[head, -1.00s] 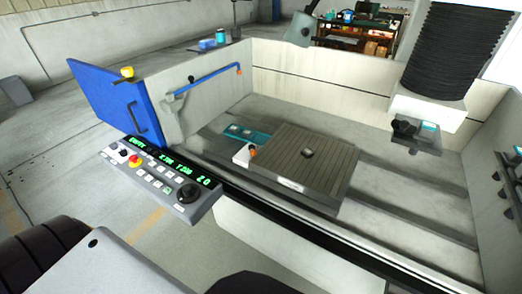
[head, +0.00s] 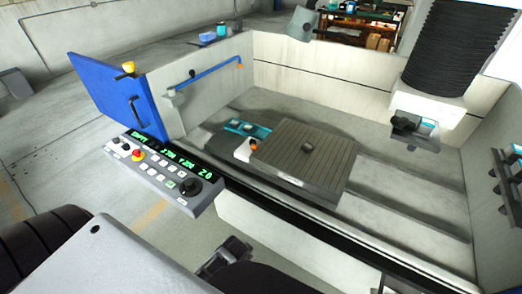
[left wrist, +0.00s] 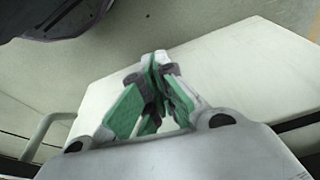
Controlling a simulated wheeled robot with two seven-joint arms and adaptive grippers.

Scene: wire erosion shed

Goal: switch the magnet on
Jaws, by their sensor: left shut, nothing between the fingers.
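The magnet is a grey, ribbed square plate (head: 308,160) in the machine's tank in the head view. A small dark part (head: 307,147) sits on its top. A white block with an orange knob (head: 253,146) stands at the plate's left corner. The knob's setting is too small to read. My left gripper (left wrist: 158,58), with green finger pads, is shut and empty in the left wrist view, in front of a pale panel. A dark jointed part of mine (head: 228,258) shows low in the head view, outside the tank and well short of the plate. My right gripper is not seen.
A control panel (head: 204,206) with a green display, a red button and a black dial juts out at the left. A blue door (head: 118,93) stands open behind it. The dark machine head (head: 412,125) hangs at the right. The tank's front rim crosses below the plate.

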